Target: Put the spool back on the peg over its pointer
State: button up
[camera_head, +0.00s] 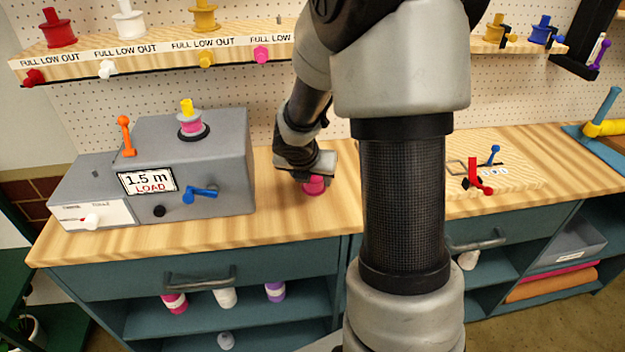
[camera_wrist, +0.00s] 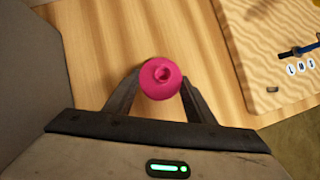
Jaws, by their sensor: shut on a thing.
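My gripper (camera_wrist: 155,95) is shut on the pink spool (camera_wrist: 161,77), which sits between its two fingers in the wrist view. In the head view the spool (camera_head: 314,187) shows under my gripper, low over the bench to the right of the grey machine. I cannot tell whether it touches the wood. The pink pointer (camera_head: 261,54) is on the shelf front at the upper middle. Above and right of it a bare peg tip (camera_head: 279,20) shows on the shelf (camera_head: 240,43). My arm hides the shelf further right.
Red (camera_head: 58,29), white (camera_head: 129,20) and yellow (camera_head: 204,16) spools stand on the shelf's left part. The grey machine (camera_head: 215,160) bears a pink and yellow piece (camera_head: 190,120) on top and levers. A wooden board (camera_head: 520,178) with small levers lies right. Bench wood before the machine is clear.

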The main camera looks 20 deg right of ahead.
jog(key=shift+f, duration=0.15)
jog(key=o, duration=1.2)
jog(key=shift+c, duration=0.2)
